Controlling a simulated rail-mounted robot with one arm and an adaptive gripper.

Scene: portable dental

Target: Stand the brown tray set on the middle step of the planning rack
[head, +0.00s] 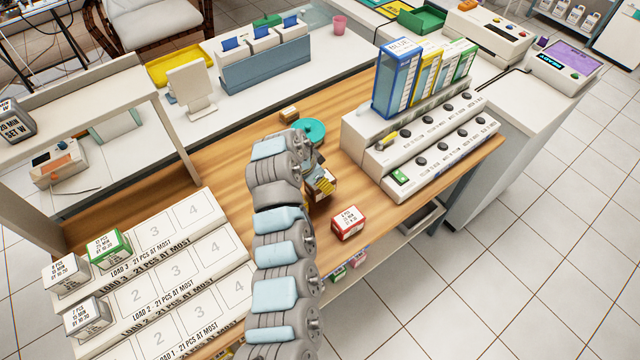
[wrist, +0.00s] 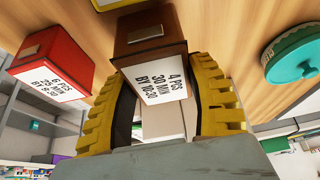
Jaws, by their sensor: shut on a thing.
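The planning rack (head: 180,262) is the white three-step rack at the lower left, apart from my gripper. Its middle step, marked LOAD 2, has a grey-white box (head: 88,316) at its left end; slots 2, 3 and 4 show bare.
The top step holds a green box (head: 110,248) and a white box (head: 66,273). A red box (head: 348,222) lies right of my gripper, and a teal round item (head: 310,130) behind it. A white button unit (head: 425,145) with colored binders stands at the right. A shelf post (head: 175,140) rises behind the rack.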

